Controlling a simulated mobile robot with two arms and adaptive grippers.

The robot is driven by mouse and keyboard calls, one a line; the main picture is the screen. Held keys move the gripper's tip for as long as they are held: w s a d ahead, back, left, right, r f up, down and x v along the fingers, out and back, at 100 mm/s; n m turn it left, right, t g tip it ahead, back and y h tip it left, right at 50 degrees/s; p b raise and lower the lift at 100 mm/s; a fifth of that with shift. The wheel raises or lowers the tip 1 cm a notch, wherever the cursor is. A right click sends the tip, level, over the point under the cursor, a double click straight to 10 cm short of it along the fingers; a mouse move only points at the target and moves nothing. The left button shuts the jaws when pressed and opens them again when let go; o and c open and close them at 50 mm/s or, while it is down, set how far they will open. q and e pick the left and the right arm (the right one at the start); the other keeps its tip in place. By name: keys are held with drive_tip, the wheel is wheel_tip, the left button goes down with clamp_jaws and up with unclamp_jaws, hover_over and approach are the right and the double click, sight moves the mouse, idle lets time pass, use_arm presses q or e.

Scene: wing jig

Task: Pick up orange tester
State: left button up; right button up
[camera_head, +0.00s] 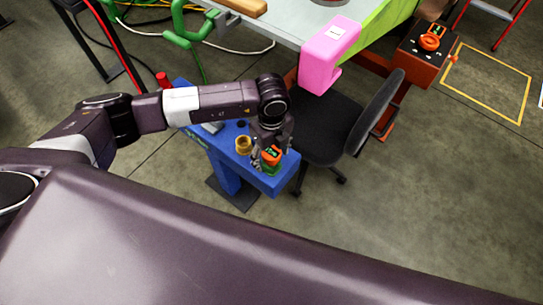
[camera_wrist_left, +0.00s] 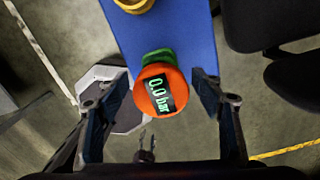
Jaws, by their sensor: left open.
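The orange tester (camera_head: 271,157) is a round orange gauge with a display reading 0.0 bar. It stands near the end of a blue stand (camera_head: 228,167). In the left wrist view the tester (camera_wrist_left: 160,91) sits between my two finger pads, with a green part (camera_wrist_left: 158,56) beside it. My left gripper (camera_head: 268,160) is over the tester and partly covers it in the head view. In the left wrist view my left gripper (camera_wrist_left: 160,100) is open, one finger on each side, with gaps to the tester. My right gripper is not in view.
A yellow ring-shaped part (camera_head: 243,145) sits on the blue stand near the tester. A black office chair (camera_head: 345,125) stands just right of the stand. A workbench (camera_head: 290,22) with a pink part (camera_head: 328,55) is behind. An orange box (camera_head: 425,50) is farther right.

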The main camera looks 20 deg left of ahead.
sight(269, 154)
use_arm(q)
drive_tip(key=c, duration=1.2)
drive_tip(key=shift+c, duration=0.2)
drive_tip(key=shift+w+r, duration=0.1)
drive_tip(key=shift+r, duration=0.05)
drive_tip(key=shift+r, duration=0.25)
drive_tip(key=r, duration=0.1)
drive_tip(key=s+r+b, duration=0.1)
drive_tip(key=shift+a+r, duration=0.15)
drive_tip(key=shift+r, duration=0.15)
drive_tip(key=s+a+r, duration=0.1)
drive_tip(key=s+a, duration=0.1)
drive_tip(key=s, duration=0.6)
drive_tip(key=s+a+r+b, duration=0.1)
drive_tip(key=s+a+r, duration=0.1)
drive_tip(key=s, duration=0.6)
drive_tip(key=shift+a, duration=0.85)
drive_tip(key=shift+r, duration=0.1)
